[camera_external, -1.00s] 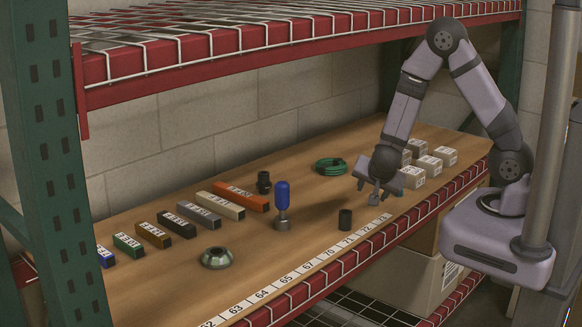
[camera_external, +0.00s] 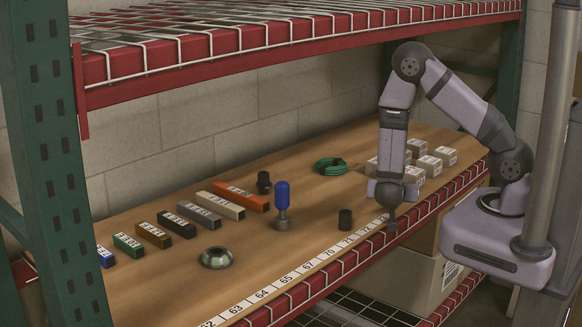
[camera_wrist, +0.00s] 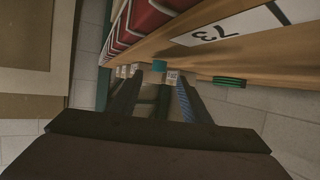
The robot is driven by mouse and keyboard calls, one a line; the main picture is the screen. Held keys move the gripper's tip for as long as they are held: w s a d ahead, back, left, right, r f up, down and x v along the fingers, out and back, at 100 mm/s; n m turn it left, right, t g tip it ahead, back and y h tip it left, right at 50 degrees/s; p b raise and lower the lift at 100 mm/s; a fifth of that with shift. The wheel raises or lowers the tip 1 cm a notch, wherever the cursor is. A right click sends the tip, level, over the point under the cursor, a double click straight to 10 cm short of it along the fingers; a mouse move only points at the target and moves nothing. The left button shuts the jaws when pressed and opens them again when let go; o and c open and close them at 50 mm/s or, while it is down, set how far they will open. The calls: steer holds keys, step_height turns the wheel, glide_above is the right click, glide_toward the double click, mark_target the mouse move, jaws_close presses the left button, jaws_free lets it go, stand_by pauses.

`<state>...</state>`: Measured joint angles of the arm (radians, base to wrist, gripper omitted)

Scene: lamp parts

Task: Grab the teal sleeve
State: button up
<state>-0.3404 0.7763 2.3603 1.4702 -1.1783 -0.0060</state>
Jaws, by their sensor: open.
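The teal sleeve (camera_wrist: 159,66) shows small in the wrist view, beyond my fingertips and a little above the gap between them. In the external view it is hidden behind my gripper (camera_external: 391,224). My gripper is low at the front edge of the shelf board, at the right end of the number strip. In the wrist view my gripper (camera_wrist: 155,92) is open, with its two dark fingers spread and nothing held between them. The sleeve is apart from the fingers.
Small white boxes (camera_external: 430,166) stand behind my gripper to the right. A green coil (camera_external: 330,166) lies toward the wall. A dark cylinder (camera_external: 345,219) and a blue-topped piece (camera_external: 282,200) stand left. The red front rail (camera_external: 350,262) runs just below the board edge.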

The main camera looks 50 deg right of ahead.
steer(key=shift+x, duration=2.6)
steer(key=shift+s, duration=0.1)
jaws_close()
